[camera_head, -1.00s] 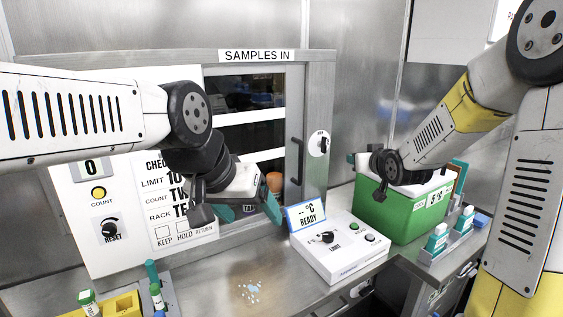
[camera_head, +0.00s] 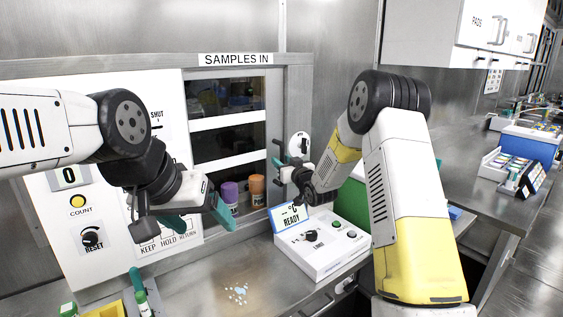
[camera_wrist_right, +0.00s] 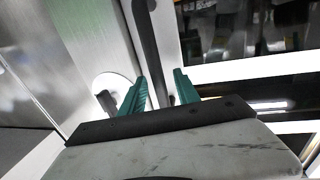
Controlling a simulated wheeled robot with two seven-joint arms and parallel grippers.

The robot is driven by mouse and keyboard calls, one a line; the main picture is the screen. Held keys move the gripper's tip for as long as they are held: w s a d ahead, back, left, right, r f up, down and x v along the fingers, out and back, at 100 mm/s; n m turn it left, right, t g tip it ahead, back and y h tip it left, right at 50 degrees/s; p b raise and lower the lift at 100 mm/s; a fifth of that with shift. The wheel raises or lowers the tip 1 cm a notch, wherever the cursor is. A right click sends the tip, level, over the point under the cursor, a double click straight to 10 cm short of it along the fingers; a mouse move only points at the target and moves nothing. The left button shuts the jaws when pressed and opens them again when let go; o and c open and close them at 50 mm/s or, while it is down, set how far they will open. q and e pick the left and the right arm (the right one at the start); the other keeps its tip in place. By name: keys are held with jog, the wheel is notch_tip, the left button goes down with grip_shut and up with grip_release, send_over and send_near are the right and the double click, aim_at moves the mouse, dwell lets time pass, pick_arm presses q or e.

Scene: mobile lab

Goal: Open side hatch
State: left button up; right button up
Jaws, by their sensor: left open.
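The side hatch under the "SAMPLES IN" sign (camera_head: 236,59) has a dark window with white bands (camera_head: 228,122) and looks closed in the head view. My right gripper (camera_head: 288,155) is at the hatch's right edge, beside a white round disc (camera_head: 299,142), and largely hides the handle there. In the right wrist view, the dark bar handle (camera_wrist_right: 148,40) runs between the two teal fingers of my right gripper (camera_wrist_right: 160,85). The fingers are apart, with gaps beside the bar. My left gripper (camera_head: 198,216) is open and empty in front of the white panel.
A white device with a "READY" screen (camera_head: 318,262) stands on the counter below my right gripper. Purple-capped (camera_head: 229,192) and orange (camera_head: 257,190) containers show behind the hatch window. A yellow rack (camera_head: 105,311) is at the front left. A spill of bluish bits (camera_head: 237,293) lies on the counter.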

jog(key=shift+w+a, duration=0.1)
jog(key=shift+w, duration=0.25)
grip_shut()
dwell(1.2)
